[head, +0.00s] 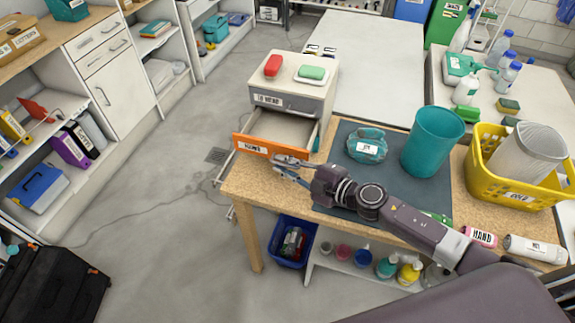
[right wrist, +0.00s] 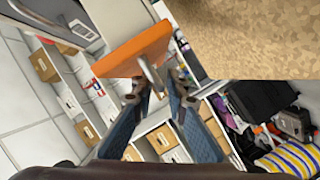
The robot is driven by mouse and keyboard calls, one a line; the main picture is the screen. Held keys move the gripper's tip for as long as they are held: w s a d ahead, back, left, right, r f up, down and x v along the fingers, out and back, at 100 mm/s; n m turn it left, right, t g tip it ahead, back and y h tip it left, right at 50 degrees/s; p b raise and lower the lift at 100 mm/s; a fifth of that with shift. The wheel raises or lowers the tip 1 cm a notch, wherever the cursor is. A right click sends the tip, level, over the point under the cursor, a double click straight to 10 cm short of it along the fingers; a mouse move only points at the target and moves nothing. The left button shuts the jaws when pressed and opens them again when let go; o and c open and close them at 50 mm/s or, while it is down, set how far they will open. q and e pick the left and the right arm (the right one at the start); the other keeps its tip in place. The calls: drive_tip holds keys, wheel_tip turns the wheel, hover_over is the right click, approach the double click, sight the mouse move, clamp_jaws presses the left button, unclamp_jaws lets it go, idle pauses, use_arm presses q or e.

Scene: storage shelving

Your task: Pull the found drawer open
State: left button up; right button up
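The small grey cabinet (head: 289,101) stands on the workbench, with a labelled upper drawer front. Its lower drawer, with an orange labelled front (head: 264,145), is pulled out and its bare inside shows. The orange front (right wrist: 134,49) and its metal handle (right wrist: 151,74) also show in the right wrist view. Firm contact is not clear. My left gripper is out of view.
A red and a green block lie on the cabinet. A teal cup (head: 432,142), a teal cloth bundle (head: 367,145) and a yellow basket (head: 512,181) stand to the right. A blue bin (head: 293,240) is below the bench. The floor left of the drawer is clear.

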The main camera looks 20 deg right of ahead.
drive_tip(key=v, duration=1.2)
drive_tip(key=shift+f, duration=0.1)
idle(0.4)
